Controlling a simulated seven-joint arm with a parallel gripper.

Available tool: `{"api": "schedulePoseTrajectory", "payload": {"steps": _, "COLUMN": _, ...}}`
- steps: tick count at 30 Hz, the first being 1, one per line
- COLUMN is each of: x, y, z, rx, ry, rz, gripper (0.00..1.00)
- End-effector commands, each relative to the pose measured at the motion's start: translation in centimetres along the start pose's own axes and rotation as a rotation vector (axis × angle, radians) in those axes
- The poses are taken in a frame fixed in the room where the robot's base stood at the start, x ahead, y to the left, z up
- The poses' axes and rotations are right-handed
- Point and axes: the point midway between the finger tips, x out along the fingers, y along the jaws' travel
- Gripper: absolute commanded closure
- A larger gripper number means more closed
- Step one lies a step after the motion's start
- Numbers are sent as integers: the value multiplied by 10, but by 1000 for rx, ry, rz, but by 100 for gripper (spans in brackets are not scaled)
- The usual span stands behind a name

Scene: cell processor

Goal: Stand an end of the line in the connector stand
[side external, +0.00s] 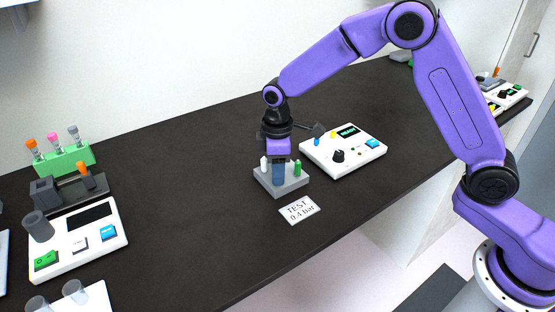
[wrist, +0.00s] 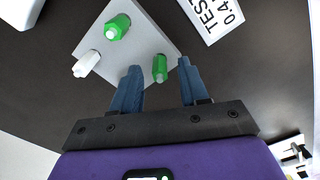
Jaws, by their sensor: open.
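The connector stand (side external: 277,187) is a grey block on the dark bench; its flat top (wrist: 138,48) shows in the wrist view. A white connector (side external: 264,164) and a green connector (side external: 297,168) stand upright on it in the side view. The wrist view shows a white connector (wrist: 86,64) and two green ones, one at the far side (wrist: 117,27) and one nearer (wrist: 160,68). My gripper (side external: 278,181) points down over the stand. Its blue fingers (wrist: 160,67) are apart, with the nearer green connector between the tips in the picture; contact cannot be told. I cannot make out any tubing.
A sign reading TEST 0.4 bar (side external: 299,209) lies in front of the stand. A white device with a display (side external: 344,150) stands close behind right. A green tube rack (side external: 65,160) and a white console (side external: 75,241) are at the left. The bench between is clear.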

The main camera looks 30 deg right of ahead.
Motion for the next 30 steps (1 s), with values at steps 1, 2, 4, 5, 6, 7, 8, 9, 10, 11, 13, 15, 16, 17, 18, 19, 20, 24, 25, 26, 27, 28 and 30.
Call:
{"api": "schedulePoseTrajectory", "payload": {"steps": 1, "x": -2, "y": 0, "z": 0, "rx": 0, "ry": 1, "rz": 1, "gripper": 56}}
{"api": "schedulePoseTrajectory", "payload": {"steps": 2, "x": -4, "y": 0, "z": 0, "rx": 0, "ry": 2, "rz": 1, "gripper": 56}}
{"api": "schedulePoseTrajectory", "payload": {"steps": 4, "x": -11, "y": 1, "z": -1, "rx": 0, "ry": 4, "rz": 2, "gripper": 56}}
{"api": "schedulePoseTrajectory", "payload": {"steps": 5, "x": -16, "y": 1, "z": -1, "rx": 0, "ry": 4, "rz": 2, "gripper": 56}}
{"api": "schedulePoseTrajectory", "payload": {"steps": 6, "x": -22, "y": 1, "z": -1, "rx": 0, "ry": 6, "rz": 3, "gripper": 56}}
{"api": "schedulePoseTrajectory", "payload": {"steps": 7, "x": -27, "y": 1, "z": -1, "rx": 0, "ry": 5, "rz": 3, "gripper": 56}}
{"api": "schedulePoseTrajectory", "payload": {"steps": 8, "x": -33, "y": 0, "z": -1, "rx": 0, "ry": 6, "rz": 3, "gripper": 56}}
{"api": "schedulePoseTrajectory", "payload": {"steps": 9, "x": -42, "y": 1, "z": -1, "rx": 0, "ry": 5, "rz": 3, "gripper": 56}}
{"api": "schedulePoseTrajectory", "payload": {"steps": 10, "x": -48, "y": 1, "z": -1, "rx": 0, "ry": 6, "rz": 4, "gripper": 56}}
{"api": "schedulePoseTrajectory", "payload": {"steps": 11, "x": -55, "y": 1, "z": -1, "rx": 0, "ry": 7, "rz": 4, "gripper": 56}}
{"api": "schedulePoseTrajectory", "payload": {"steps": 13, "x": -70, "y": 0, "z": -1, "rx": 0, "ry": 7, "rz": 4, "gripper": 56}}
{"api": "schedulePoseTrajectory", "payload": {"steps": 15, "x": -84, "y": 0, "z": -1, "rx": 0, "ry": 6, "rz": 3, "gripper": 56}}
{"api": "schedulePoseTrajectory", "payload": {"steps": 16, "x": -91, "y": 0, "z": -1, "rx": 0, "ry": 6, "rz": 4, "gripper": 56}}
{"api": "schedulePoseTrajectory", "payload": {"steps": 17, "x": -97, "y": 1, "z": -1, "rx": 1, "ry": 6, "rz": 4, "gripper": 56}}
{"api": "schedulePoseTrajectory", "payload": {"steps": 18, "x": -106, "y": 1, "z": -1, "rx": 1, "ry": 5, "rz": 3, "gripper": 56}}
{"api": "schedulePoseTrajectory", "payload": {"steps": 19, "x": -112, "y": 0, "z": -1, "rx": 0, "ry": 6, "rz": 3, "gripper": 56}}
{"api": "schedulePoseTrajectory", "payload": {"steps": 20, "x": -118, "y": 0, "z": -1, "rx": 0, "ry": 6, "rz": 4, "gripper": 56}}
{"api": "schedulePoseTrajectory", "payload": {"steps": 24, "x": -144, "y": 0, "z": -1, "rx": 0, "ry": 5, "rz": 3, "gripper": 56}}
{"api": "schedulePoseTrajectory", "payload": {"steps": 25, "x": -148, "y": 0, "z": 0, "rx": 0, "ry": 4, "rz": 3, "gripper": 56}}
{"api": "schedulePoseTrajectory", "payload": {"steps": 26, "x": -152, "y": 0, "z": -1, "rx": 0, "ry": 3, "rz": 2, "gripper": 56}}
{"api": "schedulePoseTrajectory", "payload": {"steps": 27, "x": -158, "y": 0, "z": -1, "rx": -1, "ry": 3, "rz": 2, "gripper": 56}}
{"api": "schedulePoseTrajectory", "payload": {"steps": 28, "x": -161, "y": 0, "z": -1, "rx": -1, "ry": 2, "rz": 1, "gripper": 56}}
{"api": "schedulePoseTrajectory", "payload": {"steps": 30, "x": -167, "y": 0, "z": -1, "rx": -1, "ry": 2, "rz": 1, "gripper": 56}}
